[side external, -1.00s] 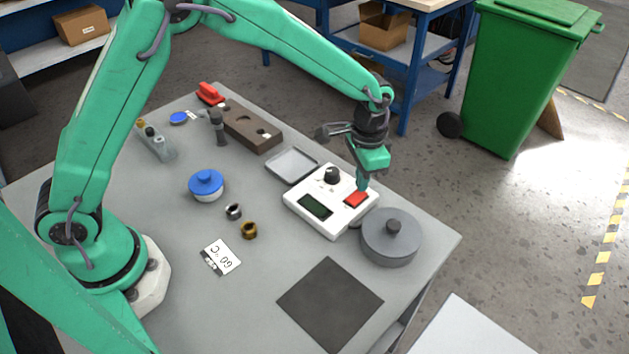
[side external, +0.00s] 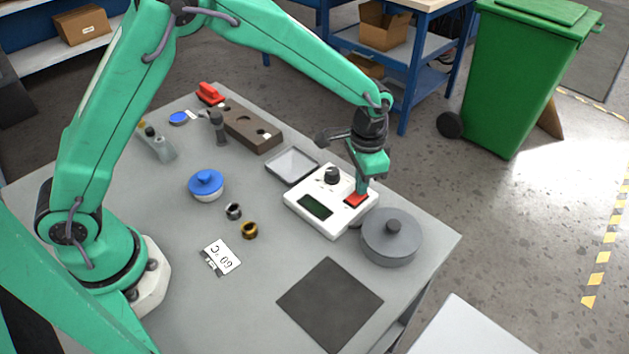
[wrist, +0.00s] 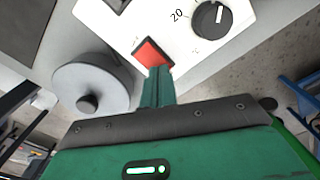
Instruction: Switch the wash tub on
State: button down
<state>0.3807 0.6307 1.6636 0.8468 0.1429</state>
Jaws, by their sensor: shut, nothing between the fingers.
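The white control box (side external: 318,219) stands on the table with a dark green display (side external: 315,206), a black knob (side external: 332,175) and a red rocker switch (side external: 354,201). No digits can be made out on the display. My gripper (side external: 361,190) is shut and empty, pointing down with its tips at the far edge of the red switch. In the wrist view the shut fingers (wrist: 157,76) reach the edge of the red switch (wrist: 150,53), apparently touching it. The knob (wrist: 209,18) there has a "20" mark beside it. A grey round lidded tub (side external: 391,246) stands beside the box.
A shallow grey tray (side external: 291,166) lies behind the box. A blue-lidded pot (side external: 206,187), two small rings, a "60 °C" card (side external: 222,256) and a dark mat (side external: 329,304) lie on the table. A brown block (side external: 250,128) is at the back.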

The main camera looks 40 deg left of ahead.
jog(key=shift+f, duration=0.2)
dwell(0.4)
jog(key=shift+r, duration=3.5)
jog(key=s+a+r+n+t, duration=0.3)
jog(key=s+a+r, duration=0.6)
jog(key=a+r, duration=0.3)
jog(key=s+a+r+n+t, duration=0.1)
jog(key=s+a, duration=0.2)
jog(key=s, duration=0.4)
jog(key=s+a+r+n+t, duration=0.1)
jog(key=s+a+n, duration=0.1)
jog(key=s, duration=0.6)
jog(key=shift+a+t, duration=0.3)
jog(key=shift+a, duration=0.45)
